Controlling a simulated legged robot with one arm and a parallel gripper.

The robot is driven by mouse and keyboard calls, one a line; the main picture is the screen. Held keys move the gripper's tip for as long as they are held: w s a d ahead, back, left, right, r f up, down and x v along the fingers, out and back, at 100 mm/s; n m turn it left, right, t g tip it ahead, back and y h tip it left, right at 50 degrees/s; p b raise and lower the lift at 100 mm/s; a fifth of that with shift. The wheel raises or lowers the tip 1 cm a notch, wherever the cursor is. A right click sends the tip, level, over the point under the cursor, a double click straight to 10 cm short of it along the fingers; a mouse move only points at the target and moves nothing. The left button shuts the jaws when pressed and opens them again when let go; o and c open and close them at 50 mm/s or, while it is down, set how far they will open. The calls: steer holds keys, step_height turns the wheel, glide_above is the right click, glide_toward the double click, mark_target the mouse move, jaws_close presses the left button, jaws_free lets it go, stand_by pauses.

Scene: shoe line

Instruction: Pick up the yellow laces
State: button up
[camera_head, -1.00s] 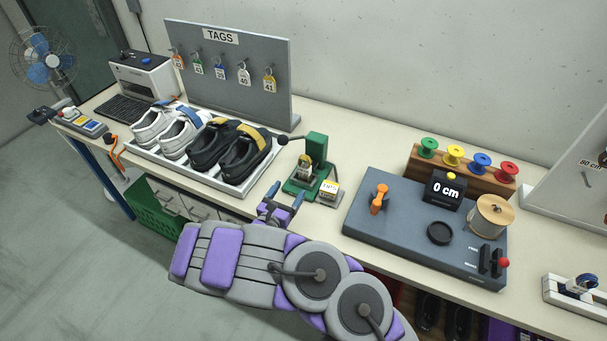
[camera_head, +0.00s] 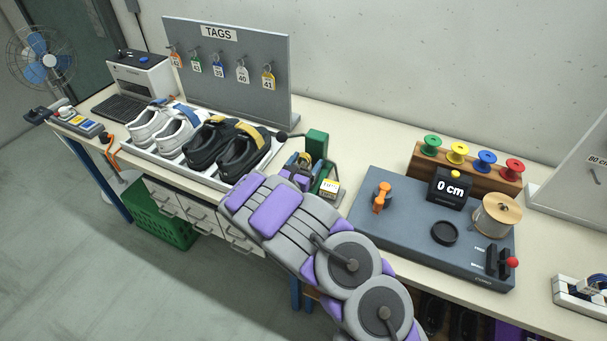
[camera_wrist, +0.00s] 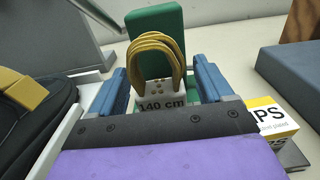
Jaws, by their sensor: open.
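The yellow laces (camera_wrist: 157,42) stand as a looped coil in the wrist view, above a pale block (camera_wrist: 160,97) marked 140 cm and in front of a green upright (camera_wrist: 155,17). My gripper (camera_wrist: 161,68) is open, with one blue finger on each side of the coil. The fingers look apart from the laces, and nothing is held. In the head view my gripper (camera_head: 299,165) is at the green device (camera_head: 317,146), and the laces there are small and partly hidden by it.
A black shoe (camera_head: 243,153) with a yellow strap is at the left, in a white tray (camera_head: 205,178) with more shoes. A yellow-and-white box (camera_wrist: 268,118) is close right of my gripper. A grey station (camera_head: 400,232) with a 0 cm display (camera_head: 449,188) stands further right.

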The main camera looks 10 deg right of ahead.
steer(key=shift+w+d, duration=0.15)
steer(key=shift+w, duration=0.05)
steer(key=shift+c, duration=0.5)
steer(key=c, duration=1)
steer(key=shift+r, duration=0.1)
steer(key=shift+r, duration=0.1)
